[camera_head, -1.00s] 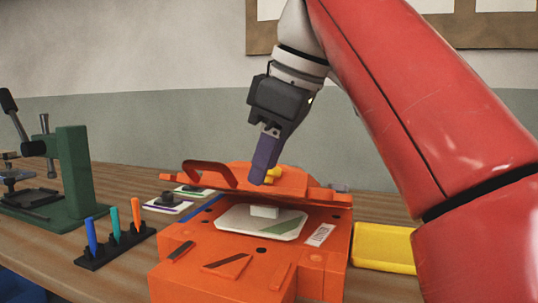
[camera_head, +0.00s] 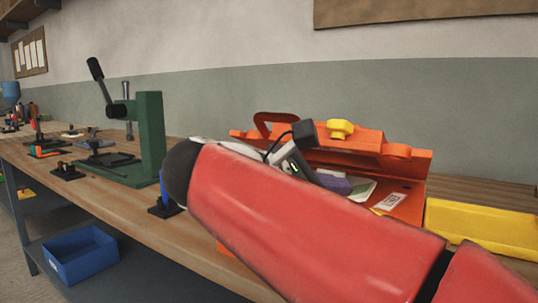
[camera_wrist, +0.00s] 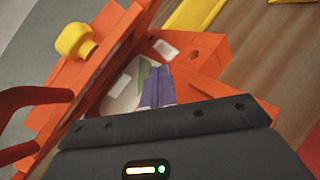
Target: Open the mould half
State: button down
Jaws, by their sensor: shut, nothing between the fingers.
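The orange mould stands on the bench. Its upper half (camera_head: 350,146) is tilted up at the back, with a yellow knob (camera_head: 341,129) and an orange loop handle (camera_head: 273,124). The lower half (camera_head: 408,203) is mostly hidden behind my red arm. In the wrist view the raised half (camera_wrist: 88,75) is at the left and the lower half (camera_wrist: 205,62) at the right. My gripper (camera_wrist: 157,80), with purple fingers, is shut and empty. It is in the gap between the halves, over the pale sheet (camera_wrist: 122,92). Whether it touches either half cannot be told.
A green press (camera_head: 150,135) with a black lever stands left of the mould. A yellow tray (camera_head: 480,228) is right of it. A blue bin (camera_head: 82,257) sits on the shelf below. The wall is behind the bench.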

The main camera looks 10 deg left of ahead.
aim_at(268, 139)
jog(key=a+n+t, duration=0.1)
jog(key=a+t, duration=0.1)
jog(key=s+a+n+t, duration=0.1)
jog(key=a+n+t, duration=0.1)
jog(key=a+n+t+b, duration=0.1)
jog(key=a+t, duration=0.1)
jog(key=shift+s+r+h, duration=0.1)
jog(key=shift+s+h, duration=0.2)
jog(key=shift+h, duration=0.1)
jog(key=s+a+n+t+y+b, duration=0.1)
jog(key=s+a+n+t+y, duration=0.25)
jog(key=a+n+t, duration=0.3)
jog(key=shift+t, duration=0.25)
jog(key=x, duration=0.6)
jog(key=r+x, duration=0.1)
jog(key=x, duration=0.2)
jog(key=shift+a+p, duration=0.35)
jog(key=shift+r, duration=0.1)
